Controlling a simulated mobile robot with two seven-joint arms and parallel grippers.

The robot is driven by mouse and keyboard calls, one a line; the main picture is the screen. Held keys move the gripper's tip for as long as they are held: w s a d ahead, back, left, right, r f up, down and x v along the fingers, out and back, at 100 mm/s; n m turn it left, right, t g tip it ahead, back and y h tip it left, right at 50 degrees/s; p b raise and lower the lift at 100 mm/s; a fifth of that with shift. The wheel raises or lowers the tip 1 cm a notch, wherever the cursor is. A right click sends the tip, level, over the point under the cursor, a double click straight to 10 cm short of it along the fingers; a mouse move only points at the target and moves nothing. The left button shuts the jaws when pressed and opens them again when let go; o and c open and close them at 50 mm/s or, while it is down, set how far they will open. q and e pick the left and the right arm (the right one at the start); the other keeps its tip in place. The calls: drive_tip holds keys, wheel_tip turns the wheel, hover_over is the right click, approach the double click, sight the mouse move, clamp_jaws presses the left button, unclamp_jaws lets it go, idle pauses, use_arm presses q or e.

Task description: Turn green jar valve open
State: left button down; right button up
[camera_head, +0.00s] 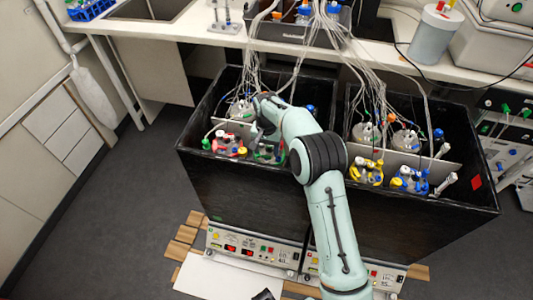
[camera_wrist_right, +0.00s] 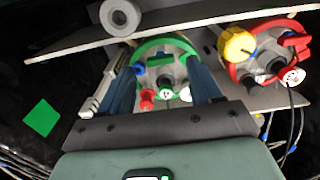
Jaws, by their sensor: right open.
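The green jar (camera_wrist_right: 165,47) has a green ring lid with a dark green block, a red cap, a blue cap and pale fittings on top. In the head view the green jar (camera_head: 268,154) stands in the left black box, partly hidden by my right arm. In the right wrist view my right gripper (camera_wrist_right: 163,68) is open, its two blue fingers either side of the lid's fittings. I cannot tell whether they touch anything. I cannot tell for sure which fitting is the valve. The fingers are hidden in the head view. My left gripper is not in view.
The red jar (camera_wrist_right: 272,62) with a yellow cap stands close beside the green one. Jars with yellow (camera_head: 366,172) and blue (camera_head: 409,180) rings stand in the right black box (camera_head: 440,220). Tubes hang from the bench (camera_head: 190,32) into both boxes. A pale divider plate runs behind the front jars.

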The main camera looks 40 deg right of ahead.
sight(267, 158)
drive_tip(key=shift+f, duration=1.2)
drive_tip(key=c, duration=1.1)
drive_tip(key=shift+o, duration=0.2)
